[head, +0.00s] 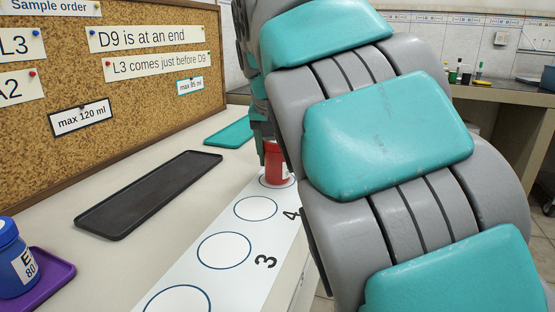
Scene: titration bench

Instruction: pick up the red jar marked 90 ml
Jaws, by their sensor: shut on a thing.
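A red jar (275,166) stands upright at the far end of the white strip of circles, over the last circle that shows. Its right side is hidden behind my arm, and no marking on it can be read from here. My gripper (267,138) is at the top of the red jar, mostly hidden behind my own arm, and is shut on it. Whether the jar's base touches the strip is hard to tell.
The white strip (230,285) has printed circles and numbers. A black tray (150,193) and a teal tray (230,132) lie empty. A blue jar marked 80 (14,262) stands on a purple tray (55,275) at left. A corkboard (130,75) with notes stands behind.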

